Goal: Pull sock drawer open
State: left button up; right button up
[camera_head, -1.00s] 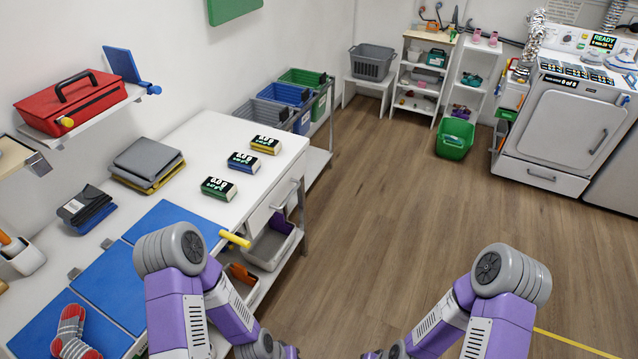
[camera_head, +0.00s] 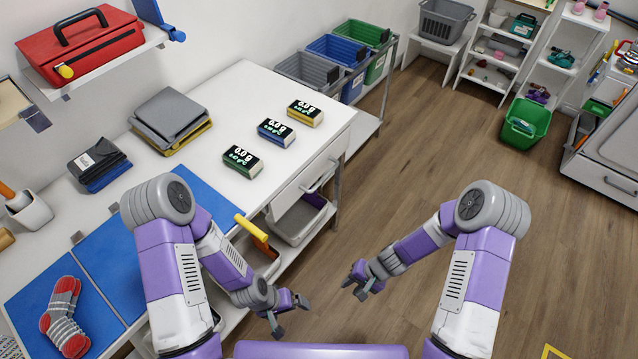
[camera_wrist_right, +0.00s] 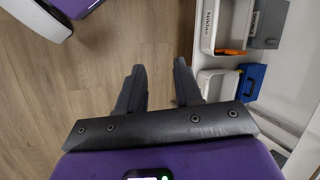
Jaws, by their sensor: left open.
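A white drawer (camera_head: 298,192) with a bar handle (camera_head: 320,177) is in the front of the white worktable, near its far right corner. It looks shut, its front level with the table edge. Nothing touches the handle. My left gripper (camera_head: 290,316) is open and empty, in front of the table and well short of the drawer. My right gripper (camera_head: 353,289) is over the floor, to the right of the left one; in the right wrist view (camera_wrist_right: 158,88) its fingers are apart with only floor between them. A pair of grey and red striped socks (camera_head: 63,315) lies on a blue mat.
The worktable (camera_head: 230,105) bears small display boxes (camera_head: 276,132) and folded grey cloth (camera_head: 168,115). Bins (camera_head: 298,220) stand on the shelf below the drawer. A yellow-handled tool (camera_head: 250,228) sticks out at the front edge. The wooden floor (camera_head: 420,150) right of the table is clear.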

jog(key=w+a+r+m+t+y+b, duration=0.1)
jog(key=w+a+t+y+b, duration=0.1)
jog(key=w, duration=0.5)
jog(key=w+a+r+m+t+y+b, duration=0.1)
jog(key=w+a+y+b, duration=0.15)
jog(key=w, duration=0.45)
jog(key=t+y+b, duration=0.2)
jog(key=t+y, duration=0.1)
jog(key=t, duration=0.4)
send_near(324, 180)
jog(key=x, duration=0.3)
jog(key=shift+m, duration=0.3)
jog(key=b+x, duration=0.1)
jog(key=x, duration=0.5)
jog(key=shift+w+f, duration=0.1)
jog(key=shift+f, duration=0.05)
jog(key=shift+x, duration=0.8)
grip_shut()
